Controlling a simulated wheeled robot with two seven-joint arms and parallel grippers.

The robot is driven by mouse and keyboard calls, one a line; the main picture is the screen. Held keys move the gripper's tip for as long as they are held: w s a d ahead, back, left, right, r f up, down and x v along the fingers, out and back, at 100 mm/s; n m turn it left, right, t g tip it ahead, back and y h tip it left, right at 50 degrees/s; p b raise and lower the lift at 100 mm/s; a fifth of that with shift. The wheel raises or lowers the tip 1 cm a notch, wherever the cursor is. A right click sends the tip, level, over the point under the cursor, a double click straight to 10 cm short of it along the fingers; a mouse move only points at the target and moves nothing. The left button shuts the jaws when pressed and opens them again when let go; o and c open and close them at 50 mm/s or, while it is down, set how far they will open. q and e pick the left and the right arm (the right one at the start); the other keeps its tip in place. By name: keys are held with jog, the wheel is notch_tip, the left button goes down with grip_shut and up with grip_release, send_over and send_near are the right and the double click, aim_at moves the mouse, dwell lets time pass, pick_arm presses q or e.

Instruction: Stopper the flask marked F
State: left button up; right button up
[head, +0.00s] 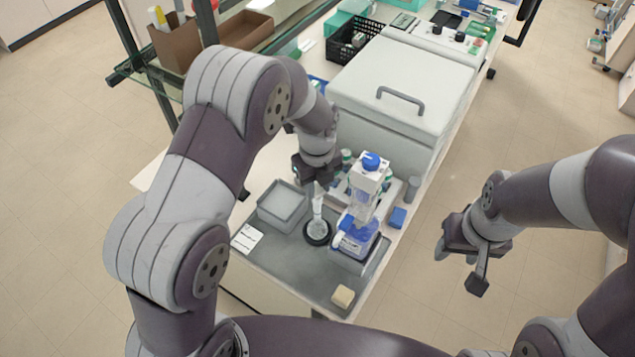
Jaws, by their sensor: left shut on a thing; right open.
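A clear conical flask (318,230) stands upright in a black ring on the grey tray. Its letter is too small to read. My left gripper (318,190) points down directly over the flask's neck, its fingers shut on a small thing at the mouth. The fingers hide most of that thing; it appears to be a stopper, and I cannot tell whether it sits in the neck. My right gripper (460,268) is open and empty, out over the floor to the right of the bench.
A blue-capped bottle apparatus (366,190) stands close right of the flask. A large white lidded box (400,85) is behind.

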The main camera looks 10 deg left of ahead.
pick_arm(q)
jog(key=shift+f, duration=0.65)
dwell(0.8)
jog(key=o, duration=1.5)
jog(key=shift+r, duration=0.15)
notch_tip(320, 180, up, 6)
jog(key=p, duration=0.4)
jog(key=shift+p, duration=0.3)
jog(key=shift+c, duration=0.4)
grip_shut()
